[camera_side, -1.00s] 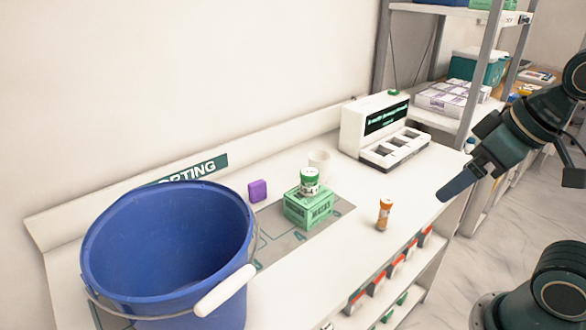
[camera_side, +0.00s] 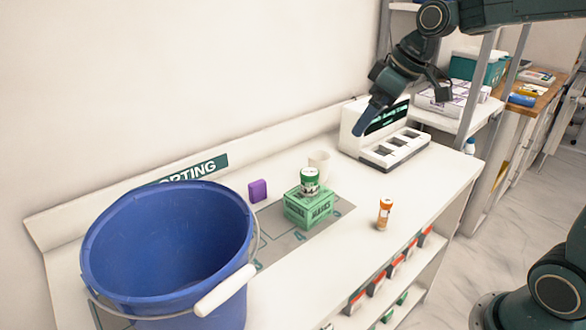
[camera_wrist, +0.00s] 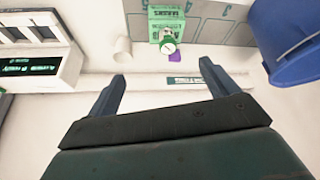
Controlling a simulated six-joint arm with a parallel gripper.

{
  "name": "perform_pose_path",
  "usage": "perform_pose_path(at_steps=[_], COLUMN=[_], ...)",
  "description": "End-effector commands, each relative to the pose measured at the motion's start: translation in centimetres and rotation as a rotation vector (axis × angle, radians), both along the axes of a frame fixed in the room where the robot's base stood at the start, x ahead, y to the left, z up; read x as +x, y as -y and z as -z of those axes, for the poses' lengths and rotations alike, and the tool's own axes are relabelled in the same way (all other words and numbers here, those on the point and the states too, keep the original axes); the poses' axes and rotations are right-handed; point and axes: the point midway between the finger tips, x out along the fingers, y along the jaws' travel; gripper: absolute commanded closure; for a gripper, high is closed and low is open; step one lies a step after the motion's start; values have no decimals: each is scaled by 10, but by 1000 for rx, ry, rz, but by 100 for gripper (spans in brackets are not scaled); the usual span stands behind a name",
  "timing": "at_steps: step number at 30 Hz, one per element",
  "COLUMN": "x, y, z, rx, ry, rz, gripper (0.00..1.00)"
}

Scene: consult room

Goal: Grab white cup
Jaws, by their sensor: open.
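The white cup (camera_side: 319,162) stands on the white counter, behind the green box (camera_side: 309,208) and the green-lidded jar (camera_side: 310,181) on top of it. The jar and box hide part of the cup in the side view. In the wrist view the cup (camera_wrist: 122,48) is left of the jar, beyond my fingertips. My gripper (camera_wrist: 162,82) is open and empty. In the side view my gripper (camera_side: 362,128) is in the air in front of the white display machine (camera_side: 385,130), to the right of the cup and higher than it.
A large blue bucket (camera_side: 165,245) fills the left of the counter. A small purple block (camera_side: 258,190) lies left of the cup. An orange bottle (camera_side: 384,214) stands near the front edge. A wall runs along the back. The counter right of the cup is clear up to the machine.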

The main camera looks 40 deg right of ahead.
Motion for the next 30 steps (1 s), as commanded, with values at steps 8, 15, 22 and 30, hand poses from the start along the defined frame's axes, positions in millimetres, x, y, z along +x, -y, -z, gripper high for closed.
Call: perform_pose_path(at_steps=[8,15,22,30], x=[64,111,148,171], y=[32,65,98,125], z=[26,59,99,135], rx=[11,24,41,55], ry=[-1,9,25,46], rz=[-84,-156,-222,-275], gripper=[14,14,14,14])
